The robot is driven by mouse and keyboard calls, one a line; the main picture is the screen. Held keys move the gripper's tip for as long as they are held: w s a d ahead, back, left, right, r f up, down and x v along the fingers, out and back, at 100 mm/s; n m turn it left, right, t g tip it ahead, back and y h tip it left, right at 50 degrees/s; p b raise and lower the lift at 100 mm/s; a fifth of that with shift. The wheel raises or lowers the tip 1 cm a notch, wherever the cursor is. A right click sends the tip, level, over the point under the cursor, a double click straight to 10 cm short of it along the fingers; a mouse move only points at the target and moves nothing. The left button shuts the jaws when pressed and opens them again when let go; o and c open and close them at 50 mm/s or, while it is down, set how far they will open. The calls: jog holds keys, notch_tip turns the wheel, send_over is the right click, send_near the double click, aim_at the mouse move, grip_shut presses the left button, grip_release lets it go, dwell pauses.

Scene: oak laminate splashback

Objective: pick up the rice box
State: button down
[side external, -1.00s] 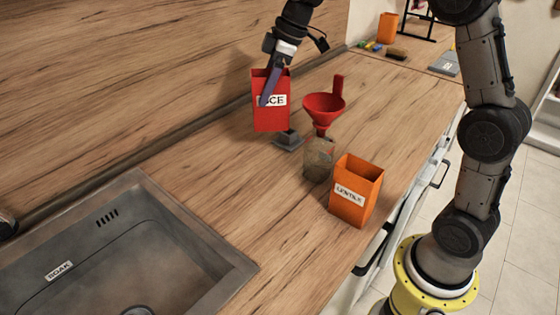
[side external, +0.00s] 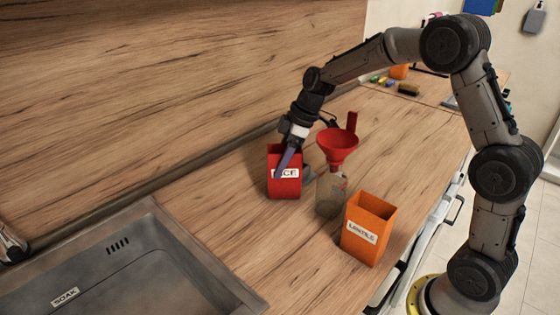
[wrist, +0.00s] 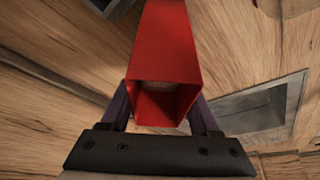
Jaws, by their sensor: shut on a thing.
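The rice box (side external: 285,187) is red, open-topped and has a white label partly hidden by a finger. It stands roughly upright at the back of the counter, left of the funnel; I cannot tell whether its base touches the counter. My gripper (side external: 287,162) reaches down from above and is shut on the rice box. In the wrist view, the purple fingers (wrist: 160,118) lie on either side of the red box (wrist: 166,45), near its open rim. Something pale shows inside the box.
A red funnel (side external: 338,147) sits in a glass jar (side external: 331,194) close right of the rice box. An orange lentils box (side external: 368,230) stands nearer the counter's front edge. A sink (side external: 120,265) is at left; the counter between is clear.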

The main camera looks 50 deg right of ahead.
jog(key=shift+c, duration=0.6)
grip_release()
jog(key=shift+f, duration=0.1)
jog(key=v, duration=1.1)
jog(key=shift+r, duration=0.2)
jog(key=shift+o, duration=0.6)
jog(key=shift+s+d+r, duration=0.15)
jog(key=shift+r, duration=0.3)
